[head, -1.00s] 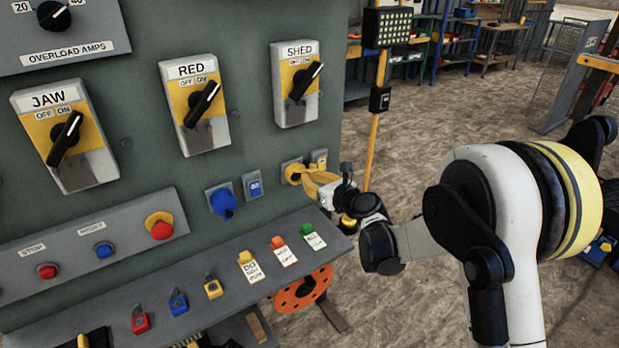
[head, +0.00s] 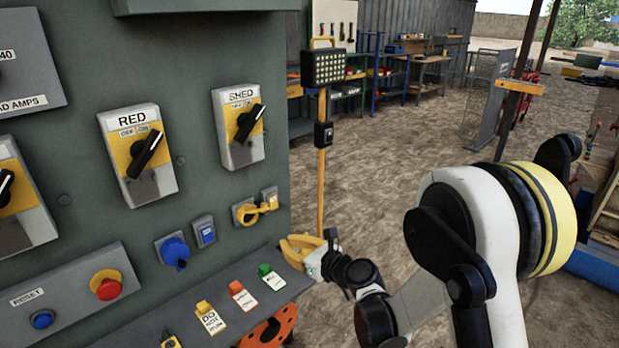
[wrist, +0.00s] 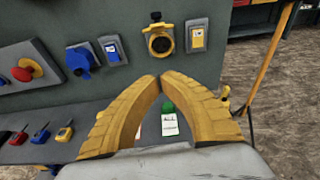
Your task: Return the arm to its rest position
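My gripper (head: 292,242), with yellow curved fingers, is in front of the grey-green control panel (head: 75,75), below and right of the yellow socket (head: 247,212). In the wrist view, the fingertips (wrist: 160,77) meet with nothing visible held between them. The yellow socket (wrist: 160,42) is beyond the tips and apart from them. My arm is stretched forward from the right of the head view, bent at its joints.
The panel's sloping shelf (head: 140,335) bears padlocks and tags, including a green-topped tag (head: 270,277), below my gripper. A yellow post (head: 322,185) with a lamp (head: 323,68) stands behind. Open dirt floor (head: 400,150) lies to the right.

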